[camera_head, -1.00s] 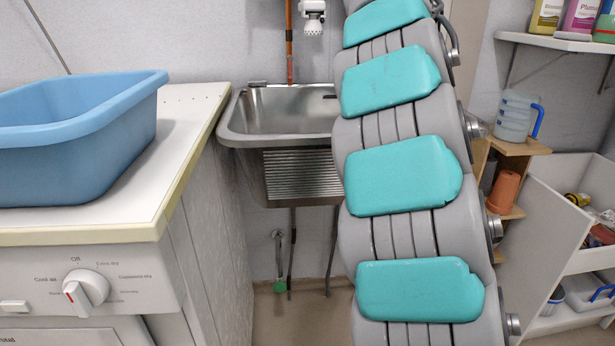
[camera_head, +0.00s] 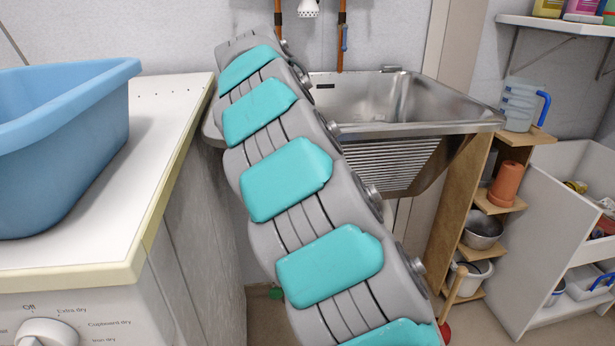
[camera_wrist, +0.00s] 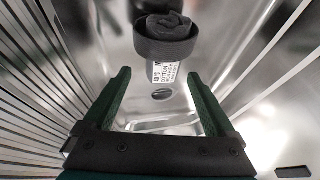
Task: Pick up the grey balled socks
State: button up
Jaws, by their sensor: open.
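The grey balled socks (camera_wrist: 165,36) show in the wrist view as a dark grey rolled bundle at the top middle, with a white printed label on the side facing me. They are in the metal sink (camera_head: 400,103), which also surrounds my gripper in the wrist view. My gripper (camera_wrist: 158,77) is open, with its two green fingers apart and nothing between them. The socks appear beyond the fingertips, roughly centred between them. I cannot tell the exact gap. In the head view my gripper and the socks are hidden.
Ribbed metal sink walls stand at both sides in the wrist view, with a drain (camera_wrist: 162,94) on the sink floor. A blue tub (camera_head: 65,140) stands on the white dryer top (camera_head: 165,110) at left. A wooden shelf (camera_head: 462,215) with pots stands right of the sink.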

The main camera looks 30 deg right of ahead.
jog(key=x, duration=0.4)
jog(key=shift+d+f, duration=0.1)
jog(key=shift+d, duration=0.05)
jog(key=c, duration=1.1)
jog(key=shift+c, duration=0.3)
jog(key=shift+d, duration=0.1)
